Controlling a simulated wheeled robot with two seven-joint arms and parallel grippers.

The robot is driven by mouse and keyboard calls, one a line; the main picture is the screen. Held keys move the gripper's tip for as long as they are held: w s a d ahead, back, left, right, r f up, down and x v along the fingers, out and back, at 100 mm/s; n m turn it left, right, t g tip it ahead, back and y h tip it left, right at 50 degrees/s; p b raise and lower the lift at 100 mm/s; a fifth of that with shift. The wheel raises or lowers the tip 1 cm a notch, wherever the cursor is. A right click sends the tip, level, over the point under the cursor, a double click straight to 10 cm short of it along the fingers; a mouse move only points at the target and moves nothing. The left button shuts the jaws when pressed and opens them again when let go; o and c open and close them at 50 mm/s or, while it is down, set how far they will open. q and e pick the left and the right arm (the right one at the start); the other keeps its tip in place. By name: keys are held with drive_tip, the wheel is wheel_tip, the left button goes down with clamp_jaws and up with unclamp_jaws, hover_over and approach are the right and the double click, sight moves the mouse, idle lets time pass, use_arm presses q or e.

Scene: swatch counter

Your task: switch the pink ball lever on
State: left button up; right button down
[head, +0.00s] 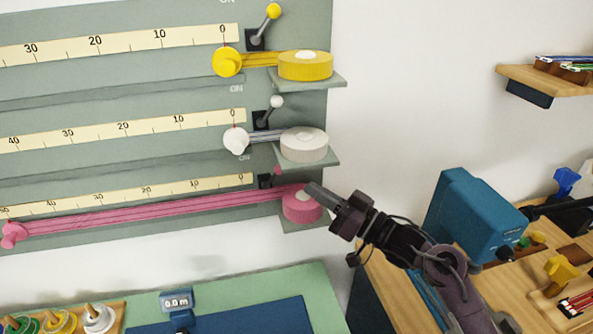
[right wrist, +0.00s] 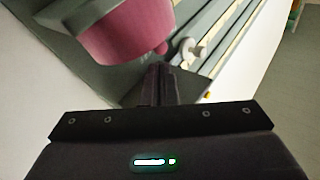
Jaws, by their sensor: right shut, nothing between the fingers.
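The pink ball lever (head: 277,171) is small in the head view, at the right end of the lowest scale. Its ball is up and to the right of its dark base (head: 265,181), below an "ON" label. The pink spool (head: 301,206) sits just right of and below it. My right gripper (head: 312,189) is shut and empty, its tip at the spool's upper right edge in the picture; I cannot tell whether it touches. In the right wrist view the shut fingers (right wrist: 158,72) point toward the board, beside the pink spool (right wrist: 122,30). My left gripper is out of view.
Above are a white ball lever (head: 276,102) with a white spool (head: 304,145) and a yellow ball lever (head: 273,11) with a yellow spool (head: 305,66). The pink ribbon (head: 150,213) is drawn out left to its end knob (head: 13,235). A blue box (head: 475,215) stands right.

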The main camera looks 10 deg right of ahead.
sight(273, 178)
drive_tip(key=p+x, duration=0.1)
drive_tip(key=x, duration=0.3)
drive_tip(key=shift+w+a+r+p, duration=0.1)
drive_tip(key=shift+w+r+p, duration=0.1)
drive_tip(key=shift+p, duration=0.15)
drive_tip(key=shift+w+a, duration=0.3)
drive_tip(key=shift+a, duration=0.1)
drive_tip(key=shift+a+r+p, duration=0.3)
drive_tip(key=shift+r+p, duration=0.25)
drive_tip(key=shift+a+r+p, duration=0.3)
drive_tip(key=shift+r+p, duration=0.2)
drive_tip(key=shift+p, duration=0.05)
drive_tip(key=shift+a, duration=0.2)
drive_tip(key=shift+f, duration=0.1)
drive_tip(key=shift+d, duration=0.1)
